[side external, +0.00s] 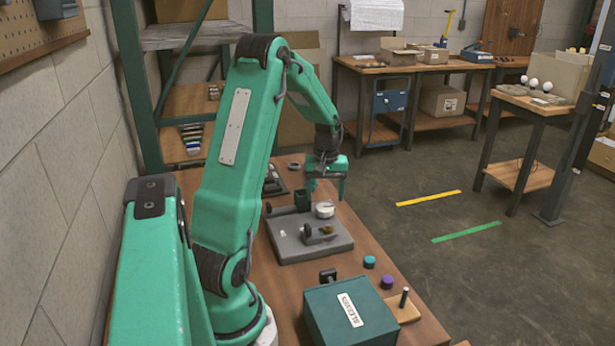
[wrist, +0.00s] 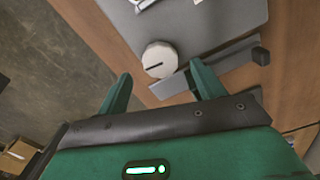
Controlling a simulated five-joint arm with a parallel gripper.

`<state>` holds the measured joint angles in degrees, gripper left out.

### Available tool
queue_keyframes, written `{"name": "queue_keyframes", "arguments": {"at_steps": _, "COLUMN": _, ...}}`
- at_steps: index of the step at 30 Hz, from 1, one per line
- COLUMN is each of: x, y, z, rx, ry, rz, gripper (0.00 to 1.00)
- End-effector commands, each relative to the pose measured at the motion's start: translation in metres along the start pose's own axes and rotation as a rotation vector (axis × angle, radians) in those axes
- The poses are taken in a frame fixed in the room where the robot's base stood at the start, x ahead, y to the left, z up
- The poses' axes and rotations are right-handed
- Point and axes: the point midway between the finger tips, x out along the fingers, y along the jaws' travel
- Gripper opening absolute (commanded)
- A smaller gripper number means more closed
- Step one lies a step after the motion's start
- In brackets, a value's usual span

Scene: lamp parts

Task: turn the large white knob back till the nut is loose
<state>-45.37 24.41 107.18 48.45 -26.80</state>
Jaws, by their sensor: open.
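The large white knob (side external: 325,209) stands at the far edge of a grey fixture plate (side external: 285,247) on the bench. In the wrist view the knob (wrist: 159,59) is round with a dark line on its face, just beyond and between my two fingertips. My gripper (side external: 328,188) is above the knob with fingers pointing down. In the wrist view its green fingers (wrist: 160,82) are apart and nothing is between them. No contact with the knob shows. I cannot make out the nut in either view.
A dark block (side external: 303,201) stands left of the knob, and a small metal and black part (side external: 318,234) sits on the plate in front. A green box (side external: 350,310), a teal cap (side external: 369,262), a purple cap (side external: 387,282) and a wooden block with a peg (side external: 403,304) are nearer.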

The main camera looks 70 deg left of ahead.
Motion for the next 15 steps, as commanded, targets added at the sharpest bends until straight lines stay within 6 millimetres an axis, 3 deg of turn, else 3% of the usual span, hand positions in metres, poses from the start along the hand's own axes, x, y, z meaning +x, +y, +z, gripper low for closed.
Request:
{"name": "queue_keyframes", "arguments": {"at_steps": 6, "x": -0.027, "y": 0.0, "z": -0.001, "rx": 0.0, "ry": 0.003, "rz": 0.001, "gripper": 0.68}}
{"name": "queue_keyframes", "arguments": {"at_steps": 15, "x": -0.038, "y": 0.0, "z": 0.0, "rx": 0.0, "ry": 0.0, "rz": 0.0, "gripper": 0.68}}
